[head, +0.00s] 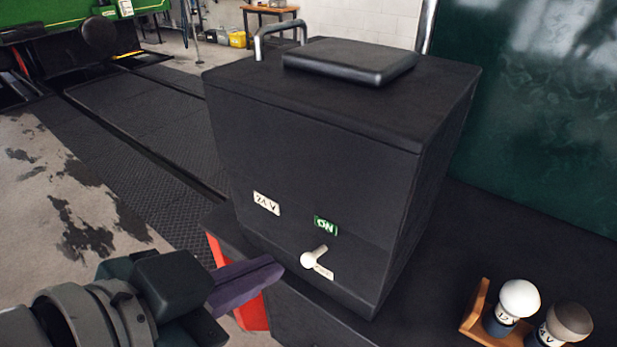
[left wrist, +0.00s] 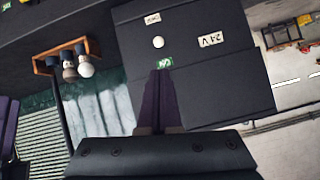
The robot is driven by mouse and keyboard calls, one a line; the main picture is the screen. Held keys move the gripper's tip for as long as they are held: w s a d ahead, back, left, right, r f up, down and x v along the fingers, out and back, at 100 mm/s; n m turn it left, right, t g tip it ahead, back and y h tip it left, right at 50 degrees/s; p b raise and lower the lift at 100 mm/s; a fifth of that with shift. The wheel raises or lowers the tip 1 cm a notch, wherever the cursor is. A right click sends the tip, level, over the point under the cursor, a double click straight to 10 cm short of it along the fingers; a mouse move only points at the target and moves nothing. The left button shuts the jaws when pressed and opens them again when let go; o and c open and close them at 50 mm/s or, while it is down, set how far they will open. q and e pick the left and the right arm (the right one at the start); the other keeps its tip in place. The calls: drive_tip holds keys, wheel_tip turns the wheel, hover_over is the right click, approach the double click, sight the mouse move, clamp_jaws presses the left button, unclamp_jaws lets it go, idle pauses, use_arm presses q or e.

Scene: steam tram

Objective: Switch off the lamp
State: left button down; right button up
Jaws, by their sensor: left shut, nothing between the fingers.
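A black box-shaped housing (head: 320,150) stands on a dark bench. Its front bears a small white lever (head: 314,257), a green "ON" label (head: 325,225) just above it, and a white label (head: 323,272) beside the lever, partly covered by it. A "24 V" label (head: 266,203) is to the left. My left gripper (head: 278,268) is shut and empty, its purple fingers pointing right at the lever, close to it. The left wrist view, turned over, shows the lever knob (left wrist: 158,42) beyond the fingertips (left wrist: 158,74). No lit lamp shows.
A wooden rack (head: 480,310) with bulbs marked with voltages stands on the bench (head: 520,245) at right. A dark green panel (head: 540,110) rises behind. A red object (head: 252,313) is below the housing's left side. Open floor (head: 60,200) lies left.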

sight(317, 254)
use_arm(q)
drive_tip(key=shift+d, duration=0.1)
drive_tip(key=b+x, duration=0.1)
drive_tip(key=x, duration=0.9)
drive_tip(key=shift+f+b, duration=0.15)
drive_tip(key=shift+b, duration=0.2)
drive_tip(key=shift+s+f, duration=0.1)
drive_tip(key=shift+f, duration=0.05)
drive_tip(key=shift+b, duration=0.35)
